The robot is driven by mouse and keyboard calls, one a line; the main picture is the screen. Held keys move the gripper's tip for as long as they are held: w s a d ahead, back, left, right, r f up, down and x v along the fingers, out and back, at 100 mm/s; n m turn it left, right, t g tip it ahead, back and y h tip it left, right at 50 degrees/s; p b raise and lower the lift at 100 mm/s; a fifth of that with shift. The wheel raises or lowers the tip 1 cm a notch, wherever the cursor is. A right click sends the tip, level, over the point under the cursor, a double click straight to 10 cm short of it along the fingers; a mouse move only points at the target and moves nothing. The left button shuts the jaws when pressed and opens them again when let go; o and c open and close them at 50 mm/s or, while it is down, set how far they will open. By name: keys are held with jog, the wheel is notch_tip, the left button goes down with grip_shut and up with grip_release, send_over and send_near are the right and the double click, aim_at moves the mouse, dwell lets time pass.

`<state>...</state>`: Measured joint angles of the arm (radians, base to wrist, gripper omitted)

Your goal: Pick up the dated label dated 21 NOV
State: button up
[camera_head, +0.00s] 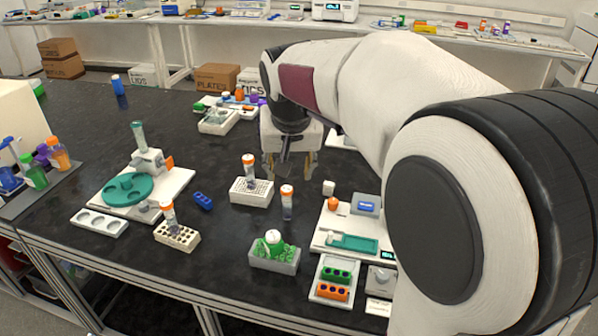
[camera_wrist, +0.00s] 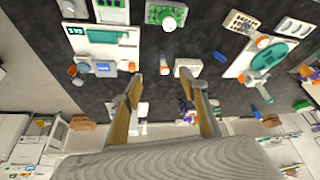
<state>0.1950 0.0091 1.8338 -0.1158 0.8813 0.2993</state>
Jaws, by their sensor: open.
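A small pale card (camera_head: 378,307) lies at the front right of the bench, below a grey block; its print is too small to read. I cannot tell whether it is the label dated 21 NOV, and no date is legible in either view. My gripper (camera_head: 290,168) is open and empty above the middle of the bench, behind the white tube rack and well away from the card. In the wrist view my gripper (camera_wrist: 164,74) shows its two fingers apart with nothing held between them.
An orange-capped tube (camera_head: 287,202) stands in the middle, beside the white rack (camera_head: 252,196). A grey bin (camera_head: 275,262) with green contents stands at the front. A white board (camera_head: 325,238) with a teal tray lies at right, a green-disc device (camera_head: 125,188) at left.

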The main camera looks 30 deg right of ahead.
jog(key=w+d+f+m+g, duration=0.1)
jog(key=w+d+f, duration=0.3)
jog(key=w+d, duration=0.2)
jog(key=w+d+f+m, duration=0.2)
jog(key=w+d+f, duration=0.2)
jog(key=w+d, duration=0.15)
jog(key=m+h, duration=0.2)
jog(key=m, duration=0.1)
send_over(328, 186)
jog(key=s, duration=0.2)
notch_tip(328, 186, down, 14)
jog(key=shift+w+a+g, duration=0.25)
jog(key=shift+a+g, duration=0.15)
jog(key=shift+f, duration=0.1)
jog(key=shift+x, duration=1.2)
jog(key=shift+a, duration=0.1)
jog(key=shift+w+f, duration=0.2)
jog(key=shift+f, duration=0.75)
jog(key=shift+w+f, duration=0.2)
jog(key=shift+f, duration=0.7)
jog(key=shift+x, duration=0.85)
